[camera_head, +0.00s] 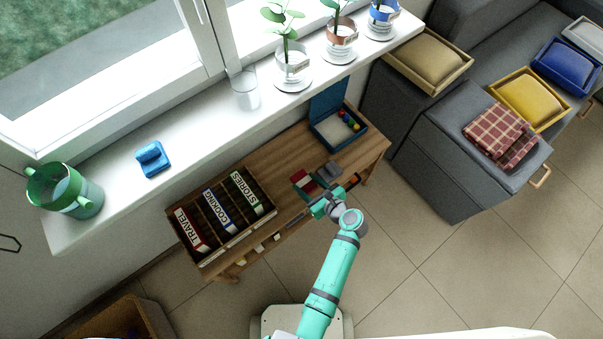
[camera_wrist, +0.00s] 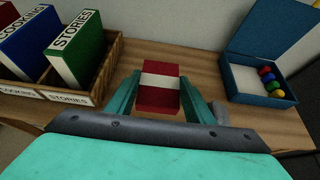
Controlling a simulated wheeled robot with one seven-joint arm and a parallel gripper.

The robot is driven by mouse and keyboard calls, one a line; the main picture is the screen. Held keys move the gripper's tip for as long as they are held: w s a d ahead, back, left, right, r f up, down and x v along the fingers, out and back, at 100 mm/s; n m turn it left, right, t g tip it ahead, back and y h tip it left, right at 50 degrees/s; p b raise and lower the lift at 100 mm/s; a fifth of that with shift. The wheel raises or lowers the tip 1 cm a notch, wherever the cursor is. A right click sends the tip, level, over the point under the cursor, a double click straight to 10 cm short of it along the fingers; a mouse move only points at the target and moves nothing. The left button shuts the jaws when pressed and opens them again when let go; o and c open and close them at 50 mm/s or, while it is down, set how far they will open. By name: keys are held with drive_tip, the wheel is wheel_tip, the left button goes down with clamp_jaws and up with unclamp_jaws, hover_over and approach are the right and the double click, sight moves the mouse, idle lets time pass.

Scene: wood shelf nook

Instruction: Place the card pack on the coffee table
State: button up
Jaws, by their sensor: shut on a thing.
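The card pack (camera_wrist: 160,98) is red with a white band across its middle. In the wrist view it stands between the two teal fingers of my gripper (camera_wrist: 159,92), which are shut on its sides. In the head view the card pack (camera_head: 302,180) shows at the tip of my gripper (camera_head: 309,187), over the middle of the wooden table (camera_head: 287,146). The table top also shows behind the pack in the wrist view (camera_wrist: 190,62). I cannot tell whether the pack touches the table. The gripper hides part of the pack's lower end.
A wooden crate of labelled books (camera_head: 222,211) stands left of the pack. An open blue box (camera_head: 338,130) with coloured balls stands to the right. A small grey object (camera_head: 329,171) lies close beside my gripper. Bare wood shows between crate and box.

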sight(298, 174)
drive_tip(key=w+a+f, duration=0.1)
drive_tip(key=w+f, duration=0.1)
drive_tip(key=w+a+f, duration=0.1)
drive_tip(key=w+f, duration=0.1)
drive_tip(key=w+a+f, duration=0.1)
drive_tip(key=w+f, duration=0.2)
drive_tip(key=shift+w, duration=0.1)
drive_tip(key=shift+f, duration=1.65)
drive_tip(key=o, duration=1.1)
drive_tip(key=shift+f, duration=0.1)
